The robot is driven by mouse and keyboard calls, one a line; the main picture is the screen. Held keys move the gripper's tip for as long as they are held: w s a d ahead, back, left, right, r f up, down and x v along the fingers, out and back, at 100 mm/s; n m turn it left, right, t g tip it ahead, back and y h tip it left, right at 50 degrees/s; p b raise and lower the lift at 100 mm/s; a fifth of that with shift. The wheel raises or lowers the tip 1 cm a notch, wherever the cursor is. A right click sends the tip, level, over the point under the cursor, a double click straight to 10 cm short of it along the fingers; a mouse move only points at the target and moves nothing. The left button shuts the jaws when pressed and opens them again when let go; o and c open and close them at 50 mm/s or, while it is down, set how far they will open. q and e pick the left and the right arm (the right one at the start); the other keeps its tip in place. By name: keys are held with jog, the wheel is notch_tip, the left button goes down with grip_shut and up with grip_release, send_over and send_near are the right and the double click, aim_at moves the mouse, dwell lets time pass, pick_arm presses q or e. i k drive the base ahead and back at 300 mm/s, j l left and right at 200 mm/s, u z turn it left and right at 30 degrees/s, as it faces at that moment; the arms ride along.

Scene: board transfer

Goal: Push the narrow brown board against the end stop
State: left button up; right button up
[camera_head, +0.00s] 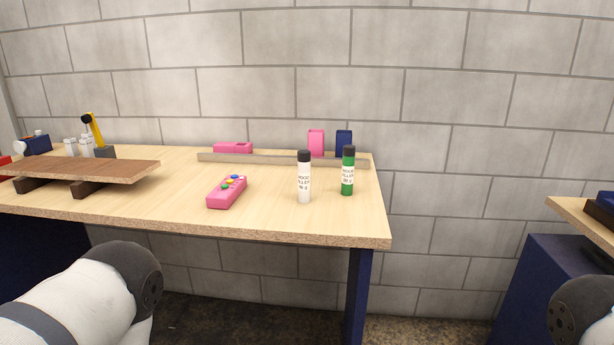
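A brown board (90,168) lies flat at the left of the wooden table, raised on two dark brown blocks (93,188). The left end of the board is near the picture's left edge. A long grey-beige bar (270,160) lies along the back of the table, apart from the board; I cannot tell whether it is the end stop. Only rounded white and black links of my arms show at the bottom left and bottom right. Neither gripper is in view.
The table (270,218) also holds a pink box with coloured buttons (226,192), a white bottle (304,178) and a green bottle (348,172). Pink and navy blocks stand at the back. A yellow-handled tool (95,130) stands behind the board. Another table (570,215) is at right, beyond a gap.

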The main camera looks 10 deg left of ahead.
aim_at(127, 171)
jog(key=u, duration=1.55)
jog(key=i+j+z, duration=0.35)
jog(key=i+j, duration=0.2)
jog(key=i, duration=0.05)
